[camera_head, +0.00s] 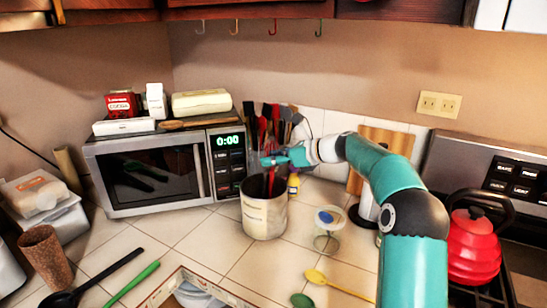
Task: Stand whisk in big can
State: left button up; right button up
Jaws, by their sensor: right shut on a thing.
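The big can (264,219) is a cream-coloured, open-topped cylinder standing upright on the tiled counter in front of the microwave's right end. My right gripper (270,160) is above the can's mouth, shut on what looks like the whisk (271,180). A thin red length of it runs down from the fingers to the can's opening. Its lower end is hidden by the can's wall, so I cannot tell how deep it reaches or whether it touches the can. My left gripper is not in view.
A microwave (150,178) stands behind left, with a crock of utensils behind the can. A small clear jar (328,231) is right of the can, and a red kettle (473,245) sits on the stove. Spoons and a box (160,292) lie in front.

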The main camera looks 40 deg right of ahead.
jog(key=o, duration=1.2)
jog(key=shift+o, duration=0.2)
jog(key=v, duration=1.2)
